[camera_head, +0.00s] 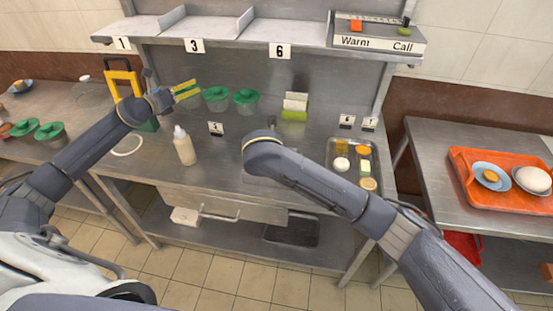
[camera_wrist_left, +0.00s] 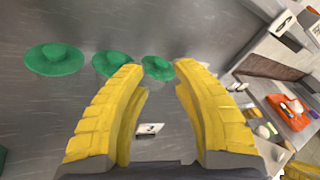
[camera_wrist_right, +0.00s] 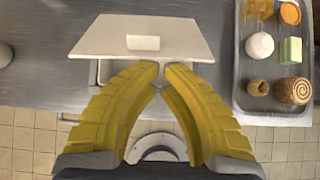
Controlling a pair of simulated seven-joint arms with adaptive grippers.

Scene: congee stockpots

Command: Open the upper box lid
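A flat pale panel (camera_wrist_right: 100,38) with a small white rectangle on it shows in the right wrist view, over the steel table near its front edge. It may be the box lid; I cannot be sure. My right gripper (camera_wrist_right: 162,70) has its yellow fingertips close together at the panel's near edge. Whether they pinch that edge is hidden. In the head view my right arm hides these fingers and the panel. My left gripper (camera_head: 188,90) is raised over the left part of the table. Its fingers also show in the left wrist view (camera_wrist_left: 160,68), apart and empty.
A metal food tray (camera_head: 331,150) lies right of my right gripper. A white bottle (camera_head: 185,150), green-lidded tubs (camera_head: 246,97) and a green-and-white holder (camera_head: 294,113) stand on the table. A side table holds an orange tray (camera_head: 480,203). A shelf (camera_head: 230,38) overhangs the back.

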